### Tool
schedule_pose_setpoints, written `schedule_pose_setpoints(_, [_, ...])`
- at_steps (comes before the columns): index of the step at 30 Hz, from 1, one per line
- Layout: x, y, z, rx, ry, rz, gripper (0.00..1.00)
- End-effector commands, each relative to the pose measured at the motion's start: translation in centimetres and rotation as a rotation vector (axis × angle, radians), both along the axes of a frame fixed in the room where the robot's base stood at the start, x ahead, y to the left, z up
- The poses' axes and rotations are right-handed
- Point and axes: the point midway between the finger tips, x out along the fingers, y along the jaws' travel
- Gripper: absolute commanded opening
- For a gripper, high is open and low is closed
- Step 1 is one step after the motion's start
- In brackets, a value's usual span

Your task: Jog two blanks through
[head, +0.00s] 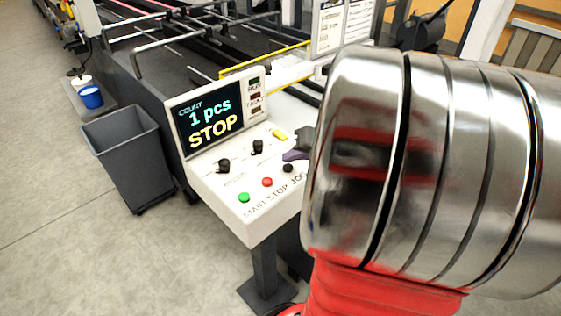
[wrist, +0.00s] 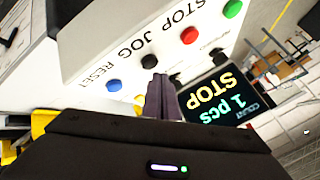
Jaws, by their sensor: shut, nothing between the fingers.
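The control panel (head: 222,185) has a screen (head: 209,117) reading "COUNT 1 pcs STOP". The black JOG button (head: 288,168) sits right of the red STOP button (head: 267,182) and the green START button (head: 244,197). In the wrist view the JOG button (wrist: 149,61) is between the red button (wrist: 189,35) and the blue RESET button (wrist: 114,86). My gripper (wrist: 160,82) is shut and empty, its dark purple tips beside the JOG button in that view. In the head view my gripper (head: 294,155) is just behind the button; I cannot tell whether they touch. My arm hides the panel's right end.
Black knobs (head: 223,165) and a yellow control (head: 279,135) are on the panel. The folder gluer's belts and rails (head: 180,50) stretch behind it. The floor in front at left is clear.

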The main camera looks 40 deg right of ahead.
Motion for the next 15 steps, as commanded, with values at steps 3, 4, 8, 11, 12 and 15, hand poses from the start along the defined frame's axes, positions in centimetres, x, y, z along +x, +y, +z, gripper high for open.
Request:
schedule_pose_setpoints(3, [0.00,0.00,-0.02,0.000,0.000,0.000,0.00])
schedule_pose_setpoints(4, [0.00,0.00,-0.04,0.000,0.000,0.000,0.00])
schedule_pose_setpoints(8, [-0.02,0.01,-0.33,0.000,0.001,0.001,0.00])
schedule_pose_setpoints(11, [-0.02,0.00,-0.61,0.000,0.001,0.001,0.00])
schedule_pose_setpoints(12, [-0.02,0.00,-0.68,0.000,0.000,0.000,0.00])
schedule_pose_setpoints(15, [-0.01,0.01,-0.75,0.000,0.000,0.000,0.00])
